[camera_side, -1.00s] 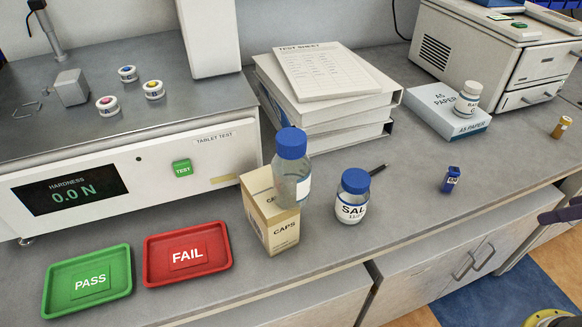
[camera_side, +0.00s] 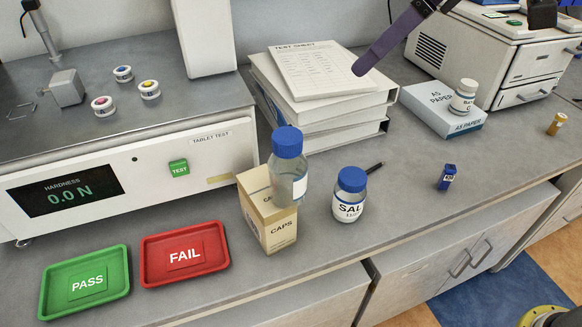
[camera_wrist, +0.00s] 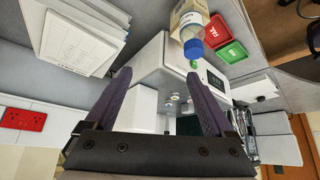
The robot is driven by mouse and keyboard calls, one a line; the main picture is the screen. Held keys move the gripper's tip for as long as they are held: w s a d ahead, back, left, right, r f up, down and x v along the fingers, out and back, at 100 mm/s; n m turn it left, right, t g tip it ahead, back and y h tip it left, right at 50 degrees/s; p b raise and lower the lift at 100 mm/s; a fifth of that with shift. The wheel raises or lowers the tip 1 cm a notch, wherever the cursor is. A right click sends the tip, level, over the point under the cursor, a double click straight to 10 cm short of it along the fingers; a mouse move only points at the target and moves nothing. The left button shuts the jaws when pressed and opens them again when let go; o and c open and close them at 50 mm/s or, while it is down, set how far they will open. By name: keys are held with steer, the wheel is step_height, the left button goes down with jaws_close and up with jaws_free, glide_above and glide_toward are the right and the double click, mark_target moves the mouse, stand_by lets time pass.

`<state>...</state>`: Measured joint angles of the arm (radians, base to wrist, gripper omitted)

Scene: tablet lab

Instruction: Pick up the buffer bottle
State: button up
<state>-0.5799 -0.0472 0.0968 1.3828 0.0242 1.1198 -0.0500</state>
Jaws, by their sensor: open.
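No label in view reads clearly as buffer. A clear bottle with a blue cap (camera_side: 288,170) appears to stand upright on the caps box (camera_side: 267,222); its label is turned mostly away. It also shows at the top of the wrist view (camera_wrist: 193,40). A shorter blue-capped bottle marked SAL (camera_side: 349,205) stands just right of it. A small white bottle (camera_side: 464,98) with unclear print stands on the A5 paper pack. My gripper (camera_wrist: 158,75) is open and empty, its purple fingers apart. In the side view a finger shows above the binders, away from the bottles.
Stacked binders with a test sheet (camera_side: 318,75) stand behind the bottles. The hardness tester (camera_side: 130,160) is at left, with a red FAIL tray (camera_side: 210,265) and green PASS tray (camera_side: 110,262) before it.

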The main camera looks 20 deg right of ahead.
steer(key=n+g, duration=0.1)
steer(key=n, duration=0.1)
glide_toward(285, 138)
steer(key=x, duration=0.8)
steer(key=shift+w+f, duration=0.1)
steer(key=shift+f, duration=0.05)
steer(key=shift+d+x, duration=0.1)
steer(key=shift+x, duration=1.2)
steer(key=shift+d+x, duration=0.15)
steer(key=shift+x, duration=1.15)
steer(key=shift+w, duration=0.1)
jaws_close()
